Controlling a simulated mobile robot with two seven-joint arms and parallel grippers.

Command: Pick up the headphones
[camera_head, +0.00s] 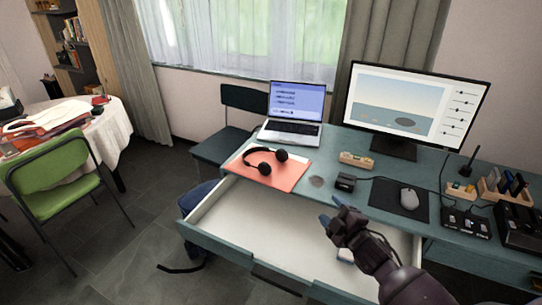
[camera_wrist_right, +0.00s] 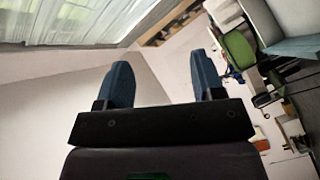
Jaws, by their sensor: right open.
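Black headphones (camera_head: 264,161) lie on an orange-red folder (camera_head: 289,176) at the left front of the teal desk (camera_head: 330,160) in the head view. My right gripper (camera_head: 331,211) comes in from the lower right, over the open drawer, to the right of the headphones and apart from them. In the right wrist view its two blue fingers (camera_wrist_right: 163,80) stand wide apart with nothing between them. The headphones do not show in the right wrist view. My left gripper is not in view.
The open, mostly empty drawer (camera_head: 255,210) juts out at the front. A laptop (camera_head: 292,115) stands behind the headphones, and a monitor (camera_head: 415,105) is at the back. A small black box (camera_head: 345,182) and a mouse (camera_head: 409,198) lie to the right. A dark chair (camera_head: 243,112) stands behind the desk.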

